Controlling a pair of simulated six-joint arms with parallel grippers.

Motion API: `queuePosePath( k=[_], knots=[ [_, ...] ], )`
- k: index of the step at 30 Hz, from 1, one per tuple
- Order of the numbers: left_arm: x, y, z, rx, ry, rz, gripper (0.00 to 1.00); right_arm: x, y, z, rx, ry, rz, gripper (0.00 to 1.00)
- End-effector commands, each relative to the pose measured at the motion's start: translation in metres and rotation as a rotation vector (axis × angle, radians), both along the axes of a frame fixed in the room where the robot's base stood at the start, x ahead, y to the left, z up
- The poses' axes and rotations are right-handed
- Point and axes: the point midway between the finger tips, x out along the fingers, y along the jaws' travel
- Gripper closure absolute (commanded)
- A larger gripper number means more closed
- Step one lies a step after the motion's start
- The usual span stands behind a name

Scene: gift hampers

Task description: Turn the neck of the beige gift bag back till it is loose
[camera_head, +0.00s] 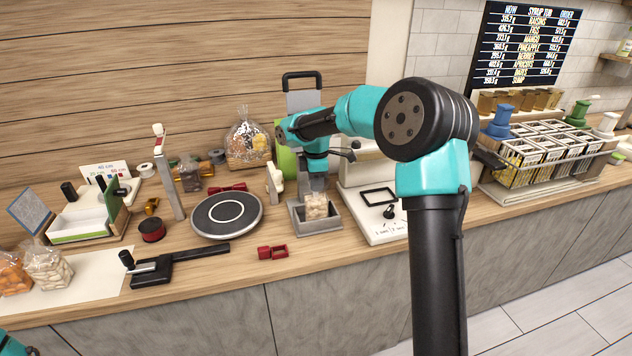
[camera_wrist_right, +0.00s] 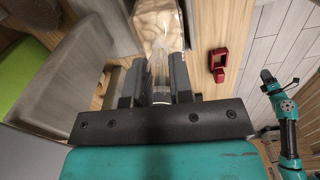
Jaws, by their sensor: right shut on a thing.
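The beige gift bag (camera_head: 316,206) stands in a small grey open box (camera_head: 322,226) on the counter. In the right wrist view the clear bag (camera_wrist_right: 158,22) shows pale beige contents, with its narrowed neck (camera_wrist_right: 159,70) running between my fingers. My right gripper (camera_head: 315,187) is above the bag, pointing down, and is shut on this neck. It also shows in the right wrist view (camera_wrist_right: 166,78). The twist of the neck is too small to make out. Part of my left arm shows at the right of the wrist view; its gripper's jaws are not clear.
A round dark turntable (camera_head: 226,214) lies left of the box, with a small red frame (camera_head: 272,252) in front. A white scale (camera_head: 384,226) stands to the right. Behind are a larger filled bag (camera_head: 247,145) and a green block (camera_head: 287,163). A jar rack (camera_head: 550,160) is far right.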

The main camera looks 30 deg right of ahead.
Motion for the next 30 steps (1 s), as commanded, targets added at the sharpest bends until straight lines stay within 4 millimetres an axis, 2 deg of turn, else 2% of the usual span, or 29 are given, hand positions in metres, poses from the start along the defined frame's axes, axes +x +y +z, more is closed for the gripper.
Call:
queuePosePath(
  k=[8,21,30],
  knots=[
    [0.0000,0.0000,0.0000,0.000,0.000,0.000,0.52,0.0001,0.0000,0.0003,0.000,-0.001,-0.234,0.91],
    [0.0000,0.0000,0.0000,0.000,0.000,0.000,0.52,0.0001,0.0000,0.0003,0.000,-0.001,-0.289,0.91],
    [0.0000,0.0000,0.0000,0.000,0.000,0.000,0.52,0.0001,-0.0001,0.0004,0.000,-0.001,-0.550,0.91]
  ],
)
